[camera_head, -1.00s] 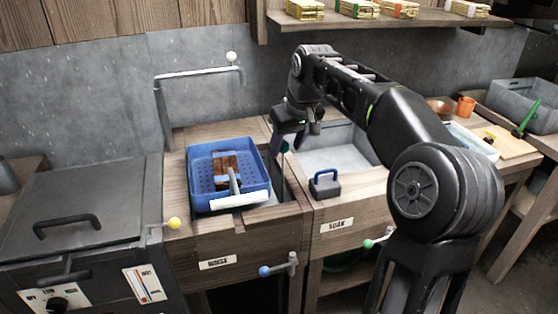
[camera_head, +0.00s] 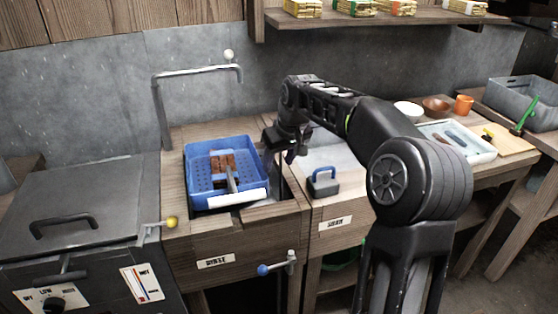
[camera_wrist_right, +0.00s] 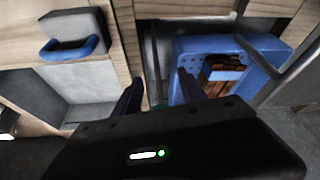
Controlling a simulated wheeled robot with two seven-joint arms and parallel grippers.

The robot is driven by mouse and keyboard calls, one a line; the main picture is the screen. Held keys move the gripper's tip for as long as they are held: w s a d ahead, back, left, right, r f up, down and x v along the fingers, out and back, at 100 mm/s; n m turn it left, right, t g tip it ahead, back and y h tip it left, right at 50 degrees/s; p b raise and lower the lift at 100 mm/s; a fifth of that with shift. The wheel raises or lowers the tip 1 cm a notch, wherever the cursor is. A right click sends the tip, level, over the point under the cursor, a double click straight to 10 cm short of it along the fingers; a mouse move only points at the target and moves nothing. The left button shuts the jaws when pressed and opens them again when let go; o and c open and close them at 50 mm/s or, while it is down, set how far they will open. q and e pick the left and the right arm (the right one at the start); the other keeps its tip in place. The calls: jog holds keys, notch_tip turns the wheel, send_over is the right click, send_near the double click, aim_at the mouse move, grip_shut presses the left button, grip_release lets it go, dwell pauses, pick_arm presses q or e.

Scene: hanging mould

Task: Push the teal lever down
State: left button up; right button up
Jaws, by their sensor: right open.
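The teal lever does not show now; my right arm covers the part of the soak station front where a green-tipped lever stood in the earlier head view. A blue-knobbed lever (camera_head: 278,264) sits on the rinse station front, its knob pointing left. My right gripper (camera_head: 280,151) is open and empty, above the gap between the rinse and soak stations, right of the blue basket. My left gripper is out of view.
A blue perforated basket (camera_head: 201,200) holds brown blocks on the rinse station. A blue-handled grey block (camera_head: 323,183) stands beside the soak basin (camera_head: 335,157). A yellow-knobbed lever (camera_head: 171,223) is at left. A metal pipe (camera_head: 195,73) rises behind the basket.

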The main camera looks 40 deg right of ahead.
jog(key=shift+c, duration=0.5)
grip_shut()
dwell(0.8)
